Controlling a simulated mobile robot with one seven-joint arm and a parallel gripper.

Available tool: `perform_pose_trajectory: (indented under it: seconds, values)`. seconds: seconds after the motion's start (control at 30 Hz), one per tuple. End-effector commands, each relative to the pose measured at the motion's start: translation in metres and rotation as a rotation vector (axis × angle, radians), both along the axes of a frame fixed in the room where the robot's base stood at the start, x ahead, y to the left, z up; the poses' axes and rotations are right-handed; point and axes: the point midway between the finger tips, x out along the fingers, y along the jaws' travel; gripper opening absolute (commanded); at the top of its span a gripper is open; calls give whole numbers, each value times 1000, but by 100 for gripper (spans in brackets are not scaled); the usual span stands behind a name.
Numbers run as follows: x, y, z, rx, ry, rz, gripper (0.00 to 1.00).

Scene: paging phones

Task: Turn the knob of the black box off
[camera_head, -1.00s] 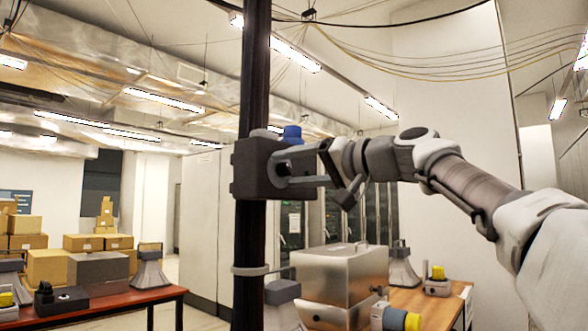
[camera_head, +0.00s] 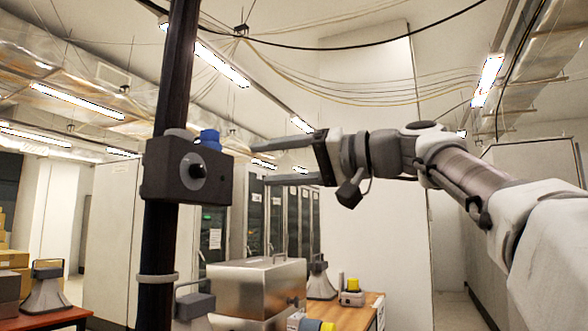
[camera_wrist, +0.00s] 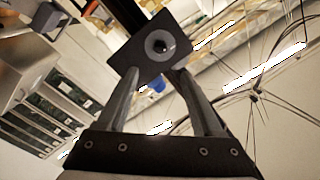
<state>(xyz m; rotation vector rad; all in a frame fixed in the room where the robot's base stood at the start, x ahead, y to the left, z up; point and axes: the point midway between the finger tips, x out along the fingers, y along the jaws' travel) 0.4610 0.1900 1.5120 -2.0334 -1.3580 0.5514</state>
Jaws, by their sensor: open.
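The black box (camera_head: 164,184) is fixed to a dark upright pole in the head view. Its round knob (camera_head: 193,171) is on the face towards the right, and a blue part sits on top. My gripper (camera_head: 262,164) is open and empty, to the right of the box, with its two fingers pointing left towards it and a gap between. In the wrist view the box (camera_wrist: 125,62) is beyond the fingertips, and the knob (camera_wrist: 159,44) shows above and between them, clear of both fingers.
The dark pole (camera_head: 172,90) runs upright through the box. A metal case (camera_head: 262,288) stands below, near a wooden table (camera_head: 352,316) with a yellow-topped device (camera_head: 352,289). Cables hang overhead. Tall cabinets stand behind.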

Motion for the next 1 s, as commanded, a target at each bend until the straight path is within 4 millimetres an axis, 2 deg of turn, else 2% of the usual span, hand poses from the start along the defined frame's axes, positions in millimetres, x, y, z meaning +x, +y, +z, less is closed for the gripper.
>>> perform_pose_trajectory:
  seconds: [0.1, 0.3, 0.87, 1.0]
  values:
    - [-7, -19, 0, -1, -2, -4, 68]
    - [-14, -33, 0, 0, -1, -1, 68]
    - [-14, -34, 0, -1, 0, -1, 68]
    - [-13, -28, -15, -33, 36, -33, 68]
